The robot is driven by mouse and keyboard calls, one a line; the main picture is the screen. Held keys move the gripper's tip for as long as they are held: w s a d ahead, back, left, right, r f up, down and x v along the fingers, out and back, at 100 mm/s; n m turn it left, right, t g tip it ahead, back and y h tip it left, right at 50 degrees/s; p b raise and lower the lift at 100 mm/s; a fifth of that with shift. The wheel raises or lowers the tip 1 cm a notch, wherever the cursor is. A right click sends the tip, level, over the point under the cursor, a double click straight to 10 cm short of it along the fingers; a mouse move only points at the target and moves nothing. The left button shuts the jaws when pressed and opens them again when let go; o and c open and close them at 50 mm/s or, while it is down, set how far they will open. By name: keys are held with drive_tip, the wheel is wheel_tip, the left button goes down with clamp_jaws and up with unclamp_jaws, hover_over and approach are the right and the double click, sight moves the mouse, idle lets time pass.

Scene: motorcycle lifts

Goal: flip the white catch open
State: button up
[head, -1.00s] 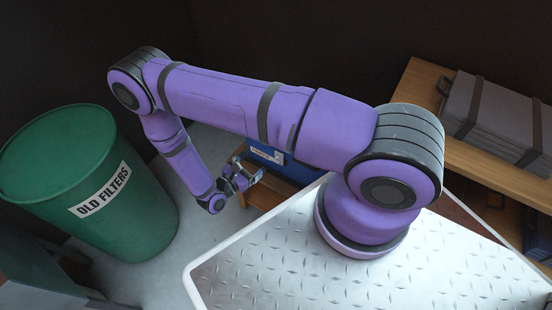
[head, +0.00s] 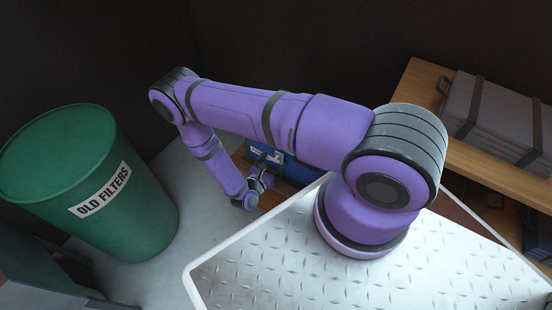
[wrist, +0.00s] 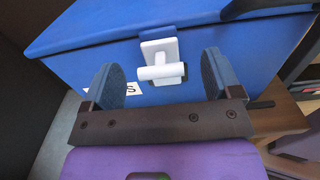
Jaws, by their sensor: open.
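The white catch (wrist: 161,60) is on the front of a blue box (wrist: 100,62), just below its lid edge, in the wrist view. It has an upright plate with a short bar across its lower end. My gripper (wrist: 160,75) is open, one finger on each side of the catch. Whether the fingers touch the box cannot be told. In the head view my gripper (head: 262,180) is small and beside the blue box (head: 297,170), which my arm partly hides; the catch cannot be made out there.
A green drum (head: 85,185) labelled OLD FILTERS stands at the left. A wooden bench (head: 425,82) with a grey strapped case (head: 497,115) is at the right. Grey floor (head: 170,250) lies between the drum and my base.

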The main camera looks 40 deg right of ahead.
drive_tip(key=shift+x, duration=1.1)
drive_tip(key=c, duration=0.9)
drive_tip(key=shift+o, duration=0.2)
drive_tip(key=shift+a, duration=0.1)
drive_tip(key=shift+s+a+f+t+h, duration=0.2)
drive_tip(key=shift+a+f+t+h, duration=0.3)
drive_tip(key=shift+h, duration=0.85)
drive_tip(key=shift+s+a+f+t+h, duration=0.2)
drive_tip(key=shift+a+f+t+h, duration=0.3)
drive_tip(key=shift+h, duration=0.9)
drive_tip(key=shift+s+a+f+t+h, duration=0.15)
drive_tip(key=shift+a+f+t+h, duration=0.35)
drive_tip(key=shift+h, duration=0.85)
drive_tip(key=shift+d+f, duration=0.1)
drive_tip(key=shift+d, duration=0.05)
